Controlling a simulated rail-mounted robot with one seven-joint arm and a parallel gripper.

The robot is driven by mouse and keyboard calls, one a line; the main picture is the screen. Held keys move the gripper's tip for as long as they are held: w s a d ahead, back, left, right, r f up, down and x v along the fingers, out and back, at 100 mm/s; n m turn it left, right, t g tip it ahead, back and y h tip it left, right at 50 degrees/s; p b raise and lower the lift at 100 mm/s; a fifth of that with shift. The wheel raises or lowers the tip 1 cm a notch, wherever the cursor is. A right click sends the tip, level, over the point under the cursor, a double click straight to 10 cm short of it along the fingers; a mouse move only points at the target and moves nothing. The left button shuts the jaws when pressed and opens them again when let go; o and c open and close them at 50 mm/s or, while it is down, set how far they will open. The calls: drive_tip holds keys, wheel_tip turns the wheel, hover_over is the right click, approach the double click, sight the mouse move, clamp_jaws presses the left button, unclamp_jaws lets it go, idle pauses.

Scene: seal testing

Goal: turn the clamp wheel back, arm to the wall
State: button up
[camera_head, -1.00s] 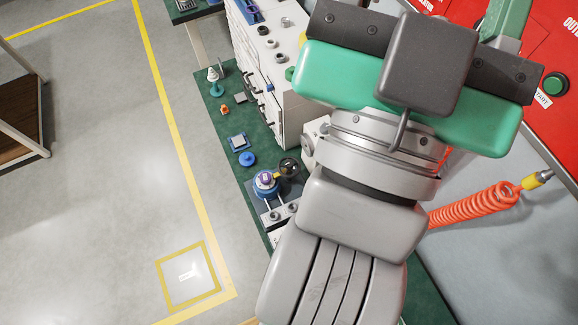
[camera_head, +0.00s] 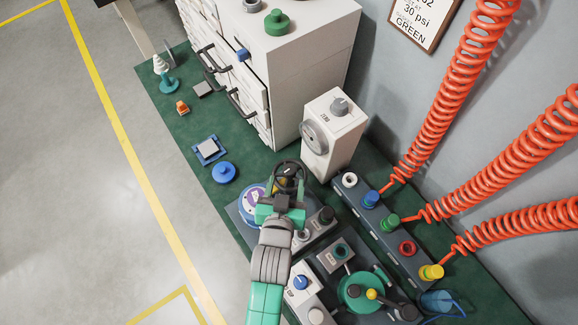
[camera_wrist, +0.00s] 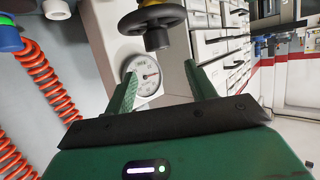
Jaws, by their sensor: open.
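The black clamp wheel (camera_head: 289,172) stands over the clamp fixture on the bench, beside a round blue part with a purple top (camera_head: 253,195). In the wrist view the wheel (camera_wrist: 158,17) shows at the top, with a dark hub below it and a yellow arm behind. My gripper (camera_head: 283,205) is close to the wheel on its near side and partly hides the fixture. In the wrist view my gripper (camera_wrist: 160,70) has its green fingers apart and nothing between them. The wheel lies beyond the fingertips, and I see no contact.
A white gauge box (camera_head: 331,135) stands close behind the wheel; its dial (camera_wrist: 145,76) shows in the wrist view. A white drawer cabinet (camera_head: 270,65) is farther back. A port block (camera_head: 385,228) with coiled orange hoses is at right. A blue disc (camera_head: 225,173) lies at left.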

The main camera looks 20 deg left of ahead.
sight(289, 175)
drive_tip(key=shift+s+f, duration=0.2)
drive_tip(key=shift+f, duration=0.7)
drive_tip(key=shift+w+f, duration=0.1)
drive_tip(key=shift+w, duration=0.1)
drive_tip(key=b+x, duration=0.2)
drive_tip(key=x, duration=0.5)
drive_tip(key=shift+w, duration=0.15)
drive_tip(key=shift+c, duration=0.2)
clamp_jaws()
